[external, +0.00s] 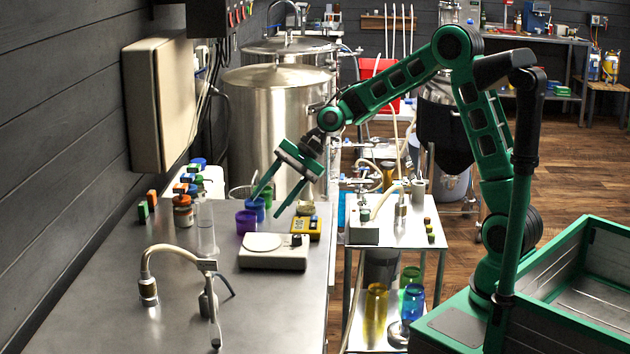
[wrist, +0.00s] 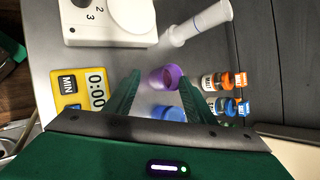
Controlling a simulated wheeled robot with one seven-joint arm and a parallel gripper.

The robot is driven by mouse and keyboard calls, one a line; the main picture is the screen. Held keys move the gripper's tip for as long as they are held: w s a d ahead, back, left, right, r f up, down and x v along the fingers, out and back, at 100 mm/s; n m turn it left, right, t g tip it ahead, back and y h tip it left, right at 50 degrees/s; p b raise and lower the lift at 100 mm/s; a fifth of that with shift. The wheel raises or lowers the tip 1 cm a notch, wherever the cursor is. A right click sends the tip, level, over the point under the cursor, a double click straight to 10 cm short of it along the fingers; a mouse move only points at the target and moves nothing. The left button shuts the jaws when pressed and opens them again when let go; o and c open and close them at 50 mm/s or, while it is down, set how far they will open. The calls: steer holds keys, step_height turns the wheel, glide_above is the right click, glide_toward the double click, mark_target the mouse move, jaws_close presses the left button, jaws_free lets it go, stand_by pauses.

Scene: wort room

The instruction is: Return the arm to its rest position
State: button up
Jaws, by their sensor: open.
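My green gripper (external: 265,206) reaches out over the steel counter (external: 95,285), pointing down, with its two fingers spread apart. In the wrist view my gripper (wrist: 158,80) is open, with nothing held between the fingers. A purple cup (external: 246,222) and a blue cup (external: 257,209) stand on the counter near the fingertips. In the wrist view the purple cup (wrist: 165,77) and the blue cup (wrist: 168,113) show between the fingers. I cannot tell how high the fingertips are above them. My arm is extended to the left from its base.
A white scale (external: 273,252) and a yellow timer (external: 304,228) sit close to the gripper. Small capped bottles (external: 183,213) and a clear cylinder (external: 205,230) stand to its left. Steel vessels (external: 278,130) rise behind. A side cart (external: 400,235) with glassware stands below my arm.

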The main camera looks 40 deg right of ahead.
steer(key=s+d+r+n+t+h, duration=0.1)
steer(key=s+d+n+h, duration=0.2)
steer(key=s+d, duration=0.5)
steer(key=s+d+n+t+h, duration=0.1)
steer(key=s+d+n+h, duration=0.25)
steer(key=d, duration=0.85)
steer(key=s+d+r+n+t+h, duration=0.15)
steer(key=s+d+n, duration=0.35)
steer(key=d, duration=0.5)
steer(key=s+d+f+m+g, duration=0.1)
steer(key=s+d+m+g, duration=0.1)
steer(key=s+d, duration=0.4)
steer(key=s+d+f+m+g, duration=0.1)
steer(key=s+d+m+g, duration=0.2)
steer(key=s, duration=1)
steer(key=d+m, duration=0.2)
steer(key=d, duration=0.2)
steer(key=shift+s+d+f+h, duration=0.15)
steer(key=shift+s+f+h, duration=0.15)
steer(key=shift+f, duration=0.05)
